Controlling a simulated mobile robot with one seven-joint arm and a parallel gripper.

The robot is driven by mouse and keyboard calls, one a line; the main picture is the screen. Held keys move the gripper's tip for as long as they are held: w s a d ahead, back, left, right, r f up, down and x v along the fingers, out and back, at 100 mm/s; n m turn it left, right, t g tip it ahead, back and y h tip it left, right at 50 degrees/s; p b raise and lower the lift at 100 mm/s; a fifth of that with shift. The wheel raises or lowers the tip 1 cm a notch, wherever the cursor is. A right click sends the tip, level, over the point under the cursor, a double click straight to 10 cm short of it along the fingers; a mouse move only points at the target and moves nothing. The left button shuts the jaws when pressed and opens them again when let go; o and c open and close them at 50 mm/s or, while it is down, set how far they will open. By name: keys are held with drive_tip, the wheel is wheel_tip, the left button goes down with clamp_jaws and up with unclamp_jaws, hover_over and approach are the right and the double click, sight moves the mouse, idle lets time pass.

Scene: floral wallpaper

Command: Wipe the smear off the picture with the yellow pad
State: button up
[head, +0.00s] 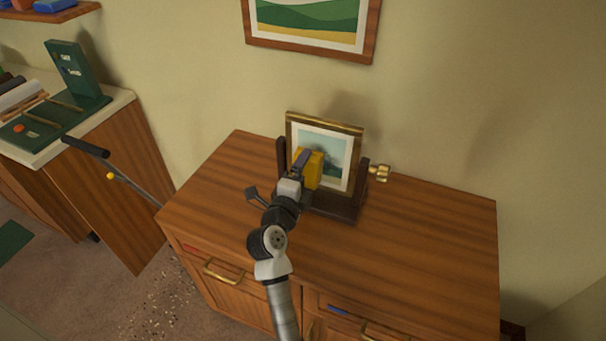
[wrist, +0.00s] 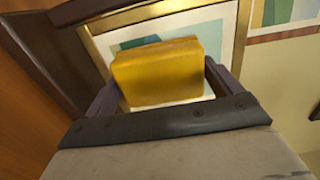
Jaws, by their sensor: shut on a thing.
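The framed picture (head: 342,150) stands upright in a dark wooden stand (head: 346,205) on the wooden cabinet, with a brass knob (head: 379,173) at the stand's right side. In the wrist view the pad (wrist: 160,72) sits between both fingers and covers part of the picture (wrist: 212,32). I cannot tell whether the pad touches the picture.
The cabinet top (head: 430,235) is clear to the right. A larger framed landscape (head: 312,25) hangs on the wall above. At the left are a counter (head: 90,125) with a green stand (head: 70,72) and a black-handled pole (head: 86,147). Debris (head: 165,300) lies on the floor.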

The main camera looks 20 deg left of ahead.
drive_tip(key=shift+w+p, duration=0.5)
drive_tip(key=shift+w, duration=0.2)
drive_tip(key=shift+d, duration=0.1)
drive_tip(key=shift+s+d, duration=0.15)
drive_tip(key=shift+d, duration=3.65)
drive_tip(key=shift+w+a, duration=0.15)
drive_tip(key=shift+a, duration=1.8)
drive_tip(key=shift+w+a, duration=0.1)
drive_tip(key=shift+a, duration=1.8)
drive_tip(key=shift+r, duration=1.3)
drive_tip(key=shift+s+d, duration=0.1)
drive_tip(key=shift+d, duration=3.75)
drive_tip(key=shift+a, duration=3.9)
